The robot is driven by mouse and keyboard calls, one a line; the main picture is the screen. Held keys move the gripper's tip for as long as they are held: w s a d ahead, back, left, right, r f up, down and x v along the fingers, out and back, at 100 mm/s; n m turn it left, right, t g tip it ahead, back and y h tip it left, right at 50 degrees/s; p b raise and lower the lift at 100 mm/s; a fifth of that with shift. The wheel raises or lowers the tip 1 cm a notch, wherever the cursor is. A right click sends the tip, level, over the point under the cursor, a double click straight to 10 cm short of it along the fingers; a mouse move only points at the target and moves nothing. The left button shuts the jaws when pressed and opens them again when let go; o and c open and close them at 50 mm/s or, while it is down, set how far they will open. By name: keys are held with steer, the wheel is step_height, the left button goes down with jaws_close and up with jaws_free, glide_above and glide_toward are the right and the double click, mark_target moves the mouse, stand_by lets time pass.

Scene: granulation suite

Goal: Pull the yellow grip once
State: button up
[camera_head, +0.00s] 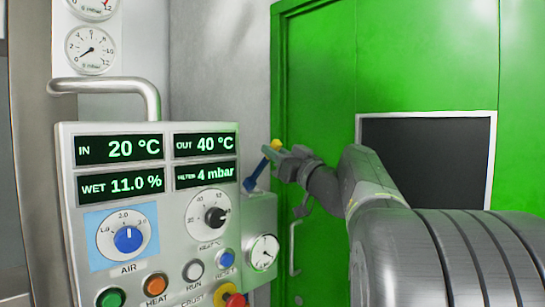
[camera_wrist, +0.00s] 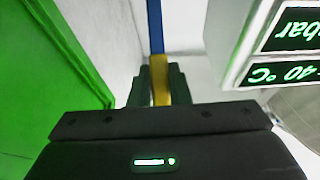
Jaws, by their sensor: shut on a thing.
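The yellow grip (camera_wrist: 159,82) sits between the two fingers of my gripper (camera_wrist: 158,90) in the wrist view, and the fingers are shut on it. A blue lever (camera_wrist: 154,28) runs on from the grip, away from my gripper. In the head view the yellow grip (camera_head: 277,145) shows as a small tip at the end of the blue lever (camera_head: 258,171), which slants down to the left. My gripper (camera_head: 279,156) reaches it from the right. The lower end of the lever is at a grey box (camera_head: 257,212) beside the control panel. The fingers hide part of the grip.
The control panel (camera_head: 150,130) with displays, knobs and buttons stands close on the left, with a metal rail (camera_head: 105,85) above it. A green door (camera_head: 315,80) with a dark window (camera_head: 425,160) and a handle (camera_head: 294,245) is behind my arm. A gauge (camera_head: 263,252) sits below the lever.

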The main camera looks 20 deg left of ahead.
steer(key=d+f+b, duration=0.1)
steer(key=f+b, duration=0.1)
steer(key=b, duration=0.1)
steer(key=shift+s+d+f, duration=0.1)
steer(key=shift+s+d, duration=0.25)
stand_by(0.3)
